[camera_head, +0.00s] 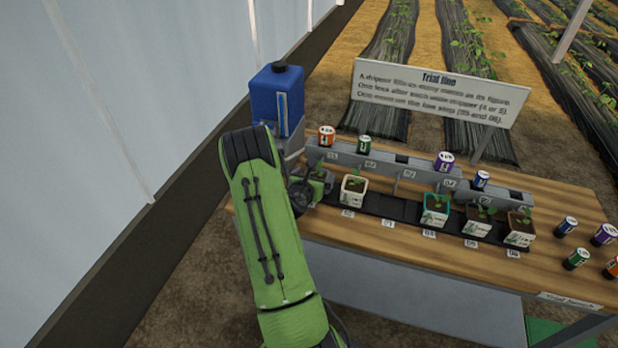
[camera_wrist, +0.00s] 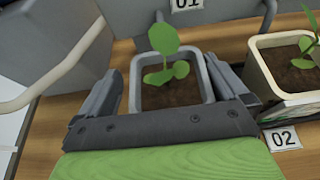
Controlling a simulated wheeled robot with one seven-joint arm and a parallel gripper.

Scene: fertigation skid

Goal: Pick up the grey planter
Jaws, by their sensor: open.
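The grey planter (camera_wrist: 207,82) holds dark soil and a small green seedling, and stands upright at the 01 place. In the wrist view my gripper (camera_wrist: 163,68) is open, with one finger to the left of the planter and one to the right. The near side of the planter is hidden behind my gripper's dark palm. I cannot tell whether either finger touches its wall. In the head view the grey planter (camera_head: 325,176) shows only in part beside my gripper (camera_head: 308,188), at the left end of the row.
A cream planter (camera_wrist: 259,68) at place 02 stands close to the right finger. A grey rail with number tags (camera_head: 405,172) runs behind the row. A blue canister (camera_head: 272,98) stands behind at left. More planters and several small cans stand farther right on the wooden bench (camera_head: 400,252).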

